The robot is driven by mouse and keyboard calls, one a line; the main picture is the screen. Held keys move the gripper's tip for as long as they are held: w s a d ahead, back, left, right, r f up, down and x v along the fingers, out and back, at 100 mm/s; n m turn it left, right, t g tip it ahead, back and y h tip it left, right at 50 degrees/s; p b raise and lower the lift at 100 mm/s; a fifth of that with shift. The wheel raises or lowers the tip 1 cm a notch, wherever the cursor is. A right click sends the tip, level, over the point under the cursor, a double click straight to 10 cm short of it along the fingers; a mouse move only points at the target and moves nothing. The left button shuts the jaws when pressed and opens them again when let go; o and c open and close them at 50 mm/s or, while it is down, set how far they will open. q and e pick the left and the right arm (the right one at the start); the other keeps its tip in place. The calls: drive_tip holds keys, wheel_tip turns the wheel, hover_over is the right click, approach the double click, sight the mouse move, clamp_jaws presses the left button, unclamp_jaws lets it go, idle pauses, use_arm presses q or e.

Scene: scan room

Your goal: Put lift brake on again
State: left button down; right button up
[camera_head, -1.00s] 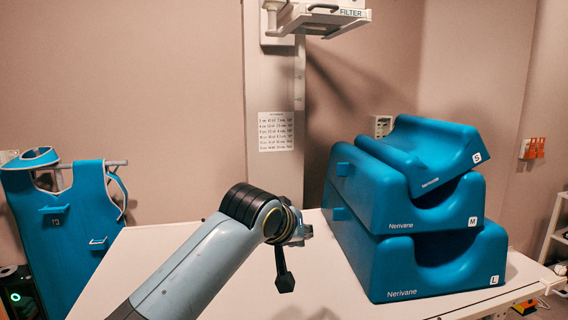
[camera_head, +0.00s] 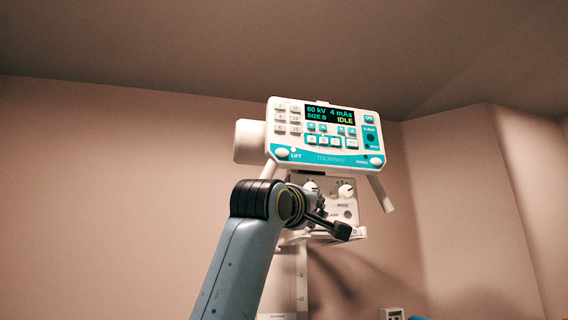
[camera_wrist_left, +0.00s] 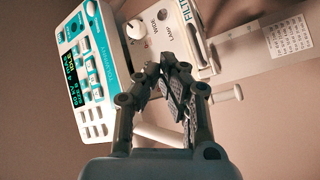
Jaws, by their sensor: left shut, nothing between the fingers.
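The white and teal control panel (camera_head: 325,137) hangs high, its screen reading 60 kV, 4 mAs, SIZE B, IDLE. A white round knob marked LIFT (camera_head: 282,152) sits at its lower left corner, with a small pale lamp beside it. A second white knob (camera_head: 377,160) is at the lower right corner. My left gripper (camera_head: 338,229) is shut and empty, below the panel and apart from the LIFT knob. In the left wrist view its fingers (camera_wrist_left: 172,74) are together beside the panel (camera_wrist_left: 83,70), which appears turned on its side. My right gripper is not in view.
Below the panel is a white housing (camera_head: 340,198) with two dials and WIDE and LAMP labels. White handles (camera_head: 380,192) slope down on both sides of the panel. A white column (camera_head: 285,275) stands behind my left arm. The space right of the panel is clear.

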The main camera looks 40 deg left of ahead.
sight(282, 152)
use_arm(q)
drive_tip(key=s+r+n+t, duration=0.1)
drive_tip(key=s+r, duration=0.2)
drive_tip(key=r, duration=0.4)
drive_tip(key=s+r+n+t, duration=0.2)
drive_tip(key=s+r, duration=0.1)
drive_tip(key=r, duration=0.5)
drive_tip(key=shift+y+p, duration=0.4)
drive_tip(key=shift+p, duration=0.05)
drive_tip(key=shift+d+r, duration=0.1)
drive_tip(key=shift+w+a, duration=1.4)
drive_tip(key=shift+a, duration=0.3)
drive_tip(key=shift+w+a, duration=1.4)
drive_tip(key=shift+a, duration=0.25)
drive_tip(key=shift+w+a, duration=0.1)
drive_tip(key=shift+w+a, duration=0.15)
drive_tip(key=shift+a, duration=0.05)
drive_tip(key=shift+w+a, duration=0.25)
drive_tip(key=shift+a, duration=0.05)
drive_tip(key=shift+d, duration=0.1)
drive_tip(key=shift+s+d+b, duration=0.45)
drive_tip(key=shift+s+d, duration=0.05)
drive_tip(key=shift+d, duration=0.05)
